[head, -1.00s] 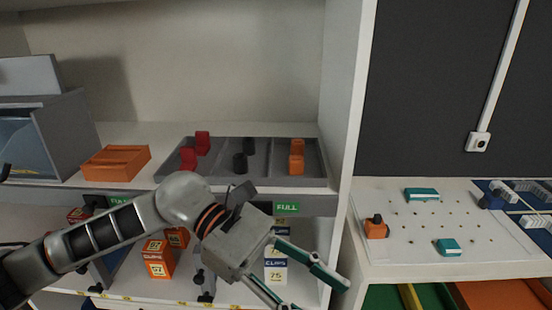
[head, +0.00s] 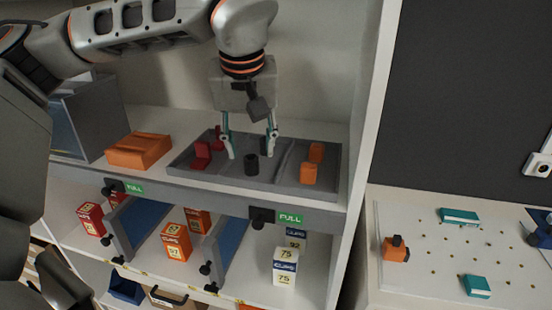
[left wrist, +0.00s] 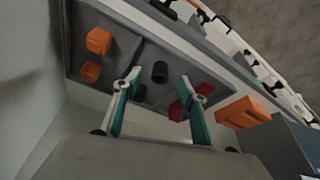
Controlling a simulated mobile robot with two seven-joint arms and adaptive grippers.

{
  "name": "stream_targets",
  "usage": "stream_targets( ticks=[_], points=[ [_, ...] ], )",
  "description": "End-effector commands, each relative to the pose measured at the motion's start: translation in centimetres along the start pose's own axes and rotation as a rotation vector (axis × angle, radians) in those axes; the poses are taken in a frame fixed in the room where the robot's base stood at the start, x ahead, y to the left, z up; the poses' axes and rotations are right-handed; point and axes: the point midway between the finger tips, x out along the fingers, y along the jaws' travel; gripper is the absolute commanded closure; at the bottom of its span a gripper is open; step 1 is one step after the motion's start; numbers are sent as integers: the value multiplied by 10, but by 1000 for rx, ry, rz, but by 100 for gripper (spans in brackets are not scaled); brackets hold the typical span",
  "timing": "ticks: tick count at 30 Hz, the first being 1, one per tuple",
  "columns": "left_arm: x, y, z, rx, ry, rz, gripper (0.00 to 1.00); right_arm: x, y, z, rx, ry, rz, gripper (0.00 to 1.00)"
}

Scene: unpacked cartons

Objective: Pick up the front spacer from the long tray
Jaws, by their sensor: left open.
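The long grey tray (head: 208,183) lies on the upper shelf, divided into three compartments. The front spacer, a black cylinder (head: 251,164), stands upright in the middle compartment; it also shows in the left wrist view (left wrist: 160,71). My left gripper (head: 250,152) points down over the middle compartment, open and empty. Its fingertips are spread to either side of the front spacer, seemingly above and slightly behind it. My right gripper is not in view.
Red pieces (head: 201,155) stand in the left compartment and orange pieces (head: 309,173) in the right one. An orange holder (head: 138,150) and a grey bin (head: 90,118) are to the left. A white upright panel (head: 370,110) closes off the right side.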

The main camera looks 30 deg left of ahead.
Motion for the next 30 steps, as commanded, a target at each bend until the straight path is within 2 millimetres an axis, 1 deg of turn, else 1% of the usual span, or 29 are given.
stream_targets(
  ticks=[1,2,5,16,24,27,30],
  points=[
    [-7,-7,-7,-8,25,-11,58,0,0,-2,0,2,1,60],
    [-10,-10,-10,-10,35,-16,58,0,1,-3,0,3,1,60],
    [-12,-16,-15,-14,51,-27,58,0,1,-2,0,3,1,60],
    [23,-15,-15,-12,49,-30,58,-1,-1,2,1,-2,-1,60],
    [58,-13,-14,-14,49,-29,58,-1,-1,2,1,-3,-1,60],
    [64,-13,-15,-14,50,-28,58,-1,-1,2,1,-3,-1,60],
    [65,-13,-15,-14,52,-27,58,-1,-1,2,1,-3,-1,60]
  ],
)
